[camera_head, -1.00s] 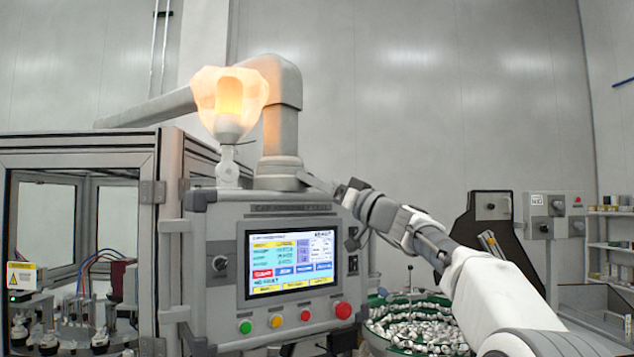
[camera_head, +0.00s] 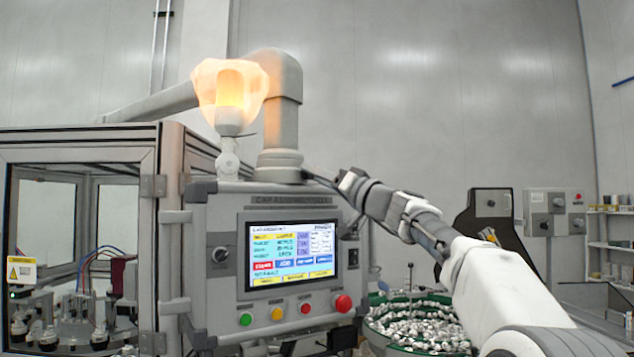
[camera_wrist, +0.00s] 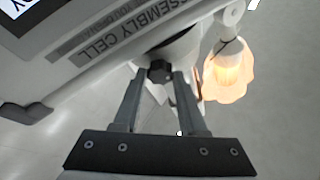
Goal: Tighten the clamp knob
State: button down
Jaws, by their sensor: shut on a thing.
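The clamp knob (camera_wrist: 158,71) is small, black and lobed, on the grey mount at the panel's top edge in the wrist view. My gripper (camera_wrist: 159,78) has its two grey fingers on either side of the knob, shut on it near the fingertips. In the head view my gripper (camera_head: 318,179) is at the panel's upper right corner, partly hidden by my wrist. The knob cannot be made out there. The grey control panel (camera_head: 222,290) hangs below its thick grey support arm (camera_head: 280,110).
A glowing lamp (camera_head: 230,90) stands left of the support arm and shows beside my right finger in the wrist view (camera_wrist: 229,72). A glazed machine enclosure (camera_head: 75,140) is at left. A green-rimmed bowl of caps (camera_head: 420,345) lies below my arm.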

jog(key=shift+m+t+h, duration=0.4)
jog(key=shift+m+h, duration=0.1)
jog(key=shift+m, duration=0.5)
jog(key=shift+c, duration=2.3)
grip_release()
